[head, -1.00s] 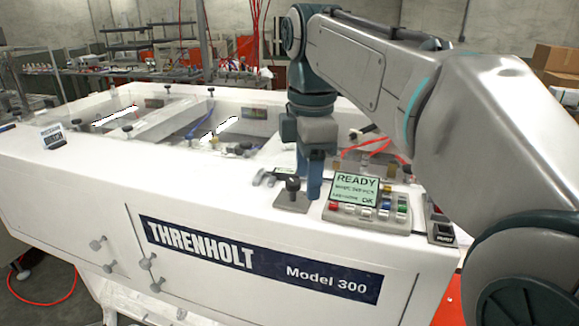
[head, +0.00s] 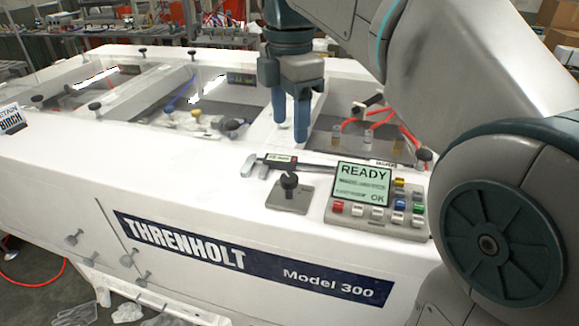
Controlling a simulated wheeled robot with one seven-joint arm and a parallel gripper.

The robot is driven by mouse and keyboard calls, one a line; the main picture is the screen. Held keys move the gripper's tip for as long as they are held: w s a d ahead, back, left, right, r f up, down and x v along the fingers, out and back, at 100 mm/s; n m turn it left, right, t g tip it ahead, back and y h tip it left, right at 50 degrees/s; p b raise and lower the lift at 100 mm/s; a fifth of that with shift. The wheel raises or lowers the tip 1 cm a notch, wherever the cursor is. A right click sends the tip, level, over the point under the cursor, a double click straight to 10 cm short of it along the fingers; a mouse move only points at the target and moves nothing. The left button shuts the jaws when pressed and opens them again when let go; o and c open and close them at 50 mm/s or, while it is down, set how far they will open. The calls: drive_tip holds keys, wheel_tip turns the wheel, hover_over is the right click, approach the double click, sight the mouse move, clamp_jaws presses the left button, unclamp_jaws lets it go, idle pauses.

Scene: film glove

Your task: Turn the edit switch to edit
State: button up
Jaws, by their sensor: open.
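A black knob switch (head: 289,183) stands on a small grey plate (head: 289,203) on the white machine top, left of the control panel. I take it for the edit switch, but I cannot read a label or tell its setting. My gripper (head: 291,132) points down with its two blue fingers apart and empty. In the picture it is above and beyond the knob, not touching it. The control panel's green screen (head: 362,184) shows READY and OK.
A digital caliper (head: 290,165) lies just behind the knob. Coloured buttons (head: 399,204) sit beside the screen. Red tubes (head: 372,124) and small fittings are at the back right. The white top left of the knob (head: 150,160) is clear.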

sight(289, 177)
wheel_tip(289, 177, down, 11)
drive_tip(key=shift+w+f, duration=0.1)
drive_tip(key=shift+f, duration=0.05)
idle(0.4)
drive_tip(key=c, duration=1)
